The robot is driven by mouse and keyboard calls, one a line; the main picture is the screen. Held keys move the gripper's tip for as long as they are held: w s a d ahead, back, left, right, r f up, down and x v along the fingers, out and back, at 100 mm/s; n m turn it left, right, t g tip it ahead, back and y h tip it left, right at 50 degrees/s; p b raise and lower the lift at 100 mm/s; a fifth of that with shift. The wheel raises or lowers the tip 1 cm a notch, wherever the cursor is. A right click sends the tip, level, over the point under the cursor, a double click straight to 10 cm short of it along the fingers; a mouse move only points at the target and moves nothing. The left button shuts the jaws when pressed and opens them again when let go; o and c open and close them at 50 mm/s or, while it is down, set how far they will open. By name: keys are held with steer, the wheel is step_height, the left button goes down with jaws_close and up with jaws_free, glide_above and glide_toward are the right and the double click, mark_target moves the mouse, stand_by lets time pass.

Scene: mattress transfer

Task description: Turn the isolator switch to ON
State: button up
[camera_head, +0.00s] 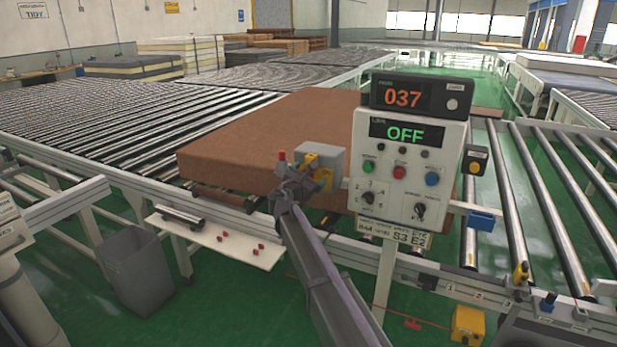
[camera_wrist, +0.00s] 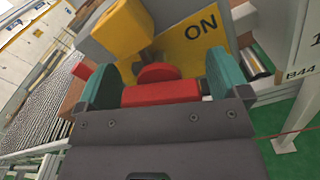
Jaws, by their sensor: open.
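The isolator switch is a grey box (camera_head: 322,152) with a yellow plate (camera_wrist: 190,50), at the near edge of the brown mattress in the head view. The plate carries the word ON. In the wrist view its red handle (camera_wrist: 160,93) lies crosswise, with a rounded red part behind it. A yellow block (camera_wrist: 124,28) stands at the upper left of the plate. My gripper (camera_head: 298,182) is at the front of the box. In the wrist view my gripper (camera_wrist: 163,82) is open, its teal fingers on either side of the red handle. I cannot tell whether they touch it.
A control panel (camera_head: 385,222) on a post stands just right of my gripper; its display reads OFF, and a 037 display sits above. The brown mattress (camera_head: 250,140) lies on rollers behind. A white shelf (camera_head: 215,237) and grey bin (camera_head: 137,270) are at left.

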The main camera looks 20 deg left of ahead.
steer(key=s, duration=1)
steer(key=shift+s+a, duration=0.4)
steer(key=shift+a, duration=0.05)
